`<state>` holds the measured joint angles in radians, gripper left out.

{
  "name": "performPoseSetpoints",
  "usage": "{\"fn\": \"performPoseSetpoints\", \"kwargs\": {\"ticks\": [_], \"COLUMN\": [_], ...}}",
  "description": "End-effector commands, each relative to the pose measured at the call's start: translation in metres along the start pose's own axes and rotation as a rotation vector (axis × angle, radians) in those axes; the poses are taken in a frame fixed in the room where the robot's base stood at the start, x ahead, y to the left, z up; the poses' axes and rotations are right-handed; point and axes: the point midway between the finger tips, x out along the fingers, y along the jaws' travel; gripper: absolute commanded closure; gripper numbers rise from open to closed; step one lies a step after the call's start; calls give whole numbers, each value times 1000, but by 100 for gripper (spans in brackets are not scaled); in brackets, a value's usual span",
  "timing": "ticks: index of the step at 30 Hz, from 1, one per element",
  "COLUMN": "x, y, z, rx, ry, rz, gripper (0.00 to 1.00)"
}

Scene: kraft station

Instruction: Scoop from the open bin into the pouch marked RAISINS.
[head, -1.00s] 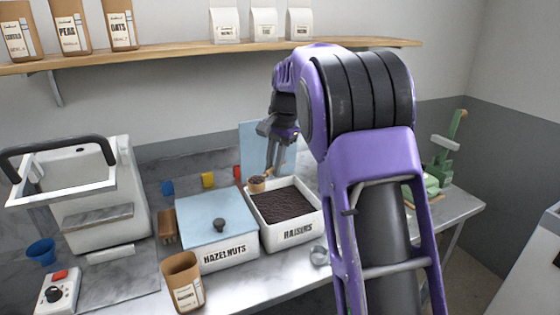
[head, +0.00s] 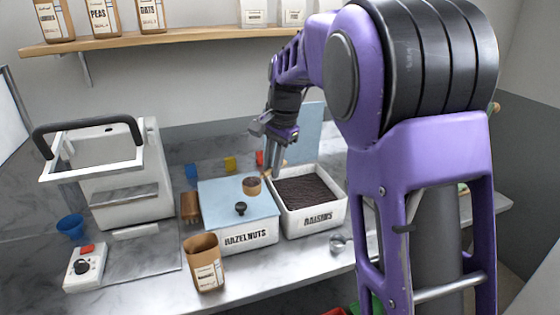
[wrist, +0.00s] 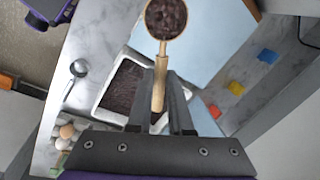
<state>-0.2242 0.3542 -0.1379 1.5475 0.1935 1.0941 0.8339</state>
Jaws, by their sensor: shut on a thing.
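My gripper (head: 276,150) is shut on the handle of a wooden scoop (wrist: 159,85). The scoop's bowl (head: 251,186) holds a dark heap and shows over the lid of the hazelnuts bin in the head view. The open bin marked RAISINS (head: 318,222) is filled with dark raisins (head: 305,190); it also shows in the wrist view (wrist: 101,112). The brown pouch (head: 205,268) stands open at the top on the counter, in front of the hazelnuts bin; its label is too small to read surely.
The hazelnuts bin (head: 250,240) has a blue lid with a dark knob (head: 240,209). A sealer-like machine (head: 120,180), a control box (head: 85,268) and a blue cup (head: 71,227) stand left. A metal scoop (head: 340,243) lies in front of the raisins bin.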

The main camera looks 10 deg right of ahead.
Motion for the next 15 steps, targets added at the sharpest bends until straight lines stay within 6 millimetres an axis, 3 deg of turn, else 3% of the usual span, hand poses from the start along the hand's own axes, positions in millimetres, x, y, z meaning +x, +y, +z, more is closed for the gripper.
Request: {"fn": "performPoseSetpoints", "kwargs": {"ticks": [15], "x": [1], "y": [-2], "z": [48], "rx": [-2], "ry": [-1], "rz": [0], "gripper": [100]}}
